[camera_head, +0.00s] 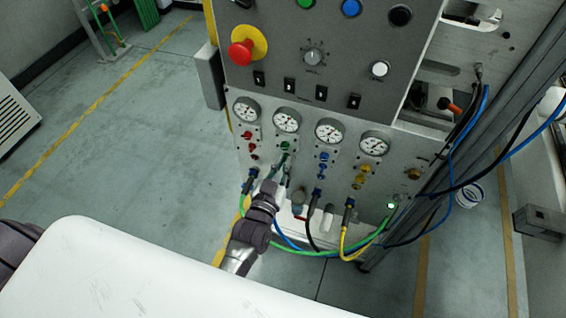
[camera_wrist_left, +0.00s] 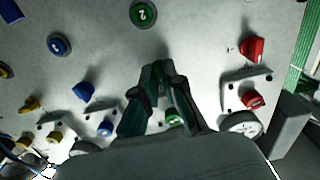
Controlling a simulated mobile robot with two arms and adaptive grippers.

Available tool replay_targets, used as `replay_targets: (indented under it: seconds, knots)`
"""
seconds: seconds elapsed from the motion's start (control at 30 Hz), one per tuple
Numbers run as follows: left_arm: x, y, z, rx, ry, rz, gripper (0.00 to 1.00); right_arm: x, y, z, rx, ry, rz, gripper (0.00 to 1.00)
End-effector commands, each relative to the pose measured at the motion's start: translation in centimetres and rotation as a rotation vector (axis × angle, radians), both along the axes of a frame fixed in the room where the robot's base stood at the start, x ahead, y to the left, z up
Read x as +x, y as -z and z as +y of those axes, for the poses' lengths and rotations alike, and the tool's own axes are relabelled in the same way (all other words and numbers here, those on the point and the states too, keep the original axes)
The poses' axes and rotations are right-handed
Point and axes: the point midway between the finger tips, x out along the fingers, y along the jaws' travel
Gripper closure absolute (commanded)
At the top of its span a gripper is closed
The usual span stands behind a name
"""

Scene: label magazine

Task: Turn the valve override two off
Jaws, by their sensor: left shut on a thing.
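The panel's second column has a round gauge (camera_head: 286,120) with a green numbered button-like part (camera_head: 285,146) below it. This green part also shows between my fingers in the left wrist view (camera_wrist_left: 173,117). My left gripper (camera_head: 281,168) reaches up to the panel just below it. In the left wrist view its fingertips (camera_wrist_left: 162,68) are closed together at the second column, shut on the green valve handle. The fingers hide most of the handle, so its angle cannot be told. A green disc marked 2 (camera_wrist_left: 144,13) lies beyond the fingertips. My right gripper is not in view.
A red handle (camera_wrist_left: 252,48) and a blue handle (camera_wrist_left: 83,91) flank the gripper, with a yellow handle (camera_wrist_left: 30,103) farther left. Coloured hoses (camera_head: 318,251) hang below the panel. A red emergency button (camera_head: 240,52) sits above. The floor left of the panel is clear.

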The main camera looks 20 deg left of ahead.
Motion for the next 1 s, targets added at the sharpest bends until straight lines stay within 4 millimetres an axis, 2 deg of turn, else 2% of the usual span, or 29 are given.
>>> replay_targets:
  seconds: [0.27, 0.3, 0.43, 0.77, 0.87, 1.0]
  knots:
    - [0.0, 0.1, 0.0, -0.001, 0.000, 0.003, 1.00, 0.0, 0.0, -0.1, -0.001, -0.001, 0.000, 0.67]
    - [0.0, 0.1, 0.0, -0.001, 0.000, 0.003, 0.87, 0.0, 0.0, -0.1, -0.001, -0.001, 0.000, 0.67]
    - [0.0, 0.1, 0.0, -0.001, 0.000, 0.003, 0.67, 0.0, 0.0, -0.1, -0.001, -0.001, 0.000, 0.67]
    - [-0.3, 0.1, 0.0, 0.000, 0.000, 0.001, 0.67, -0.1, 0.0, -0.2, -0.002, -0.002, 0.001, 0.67]
    - [-1.2, 0.1, 0.0, 0.000, 0.000, 0.003, 0.67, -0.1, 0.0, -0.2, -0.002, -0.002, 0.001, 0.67]
    - [-3.9, 0.2, 0.2, 0.000, 0.000, 0.005, 0.67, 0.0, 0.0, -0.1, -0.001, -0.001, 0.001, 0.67]
